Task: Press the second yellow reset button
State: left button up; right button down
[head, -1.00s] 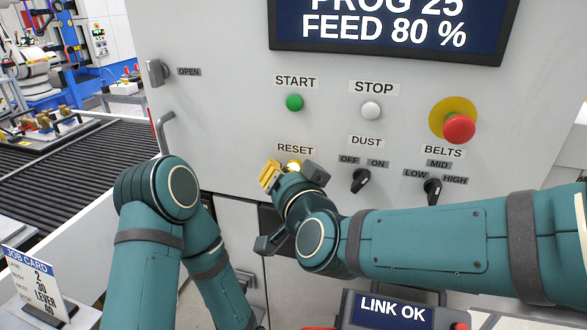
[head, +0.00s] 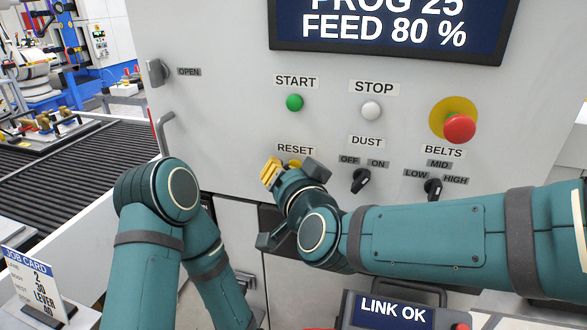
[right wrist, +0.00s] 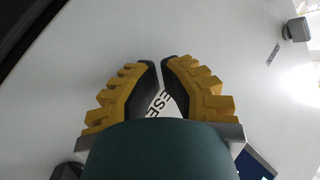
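The yellow reset button (head: 294,163) sits on the grey panel under the RESET label (head: 295,149). It looks unlit, and its lower part is hidden by my right gripper (head: 271,173). The gripper's yellow fingers lie just left of and below the button in the head view; I cannot tell whether they touch it. In the right wrist view the gripper (right wrist: 160,65) has its fingertips almost together with nothing held between them. Part of the RESET lettering shows in the slit, and the button is hidden there. My left gripper is out of view. No other reset button shows.
The green start button (head: 294,102), white stop button (head: 370,110) and red mushroom button (head: 459,128) are above and to the right. The dust knob (head: 361,180) and belts knob (head: 433,189) are close to my right arm. A door handle (head: 165,130) stands out at left.

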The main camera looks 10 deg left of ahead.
dwell(0.5)
jog(key=shift+s, duration=0.85)
jog(key=shift+s+a, duration=0.1)
jog(key=shift+s, duration=2.4)
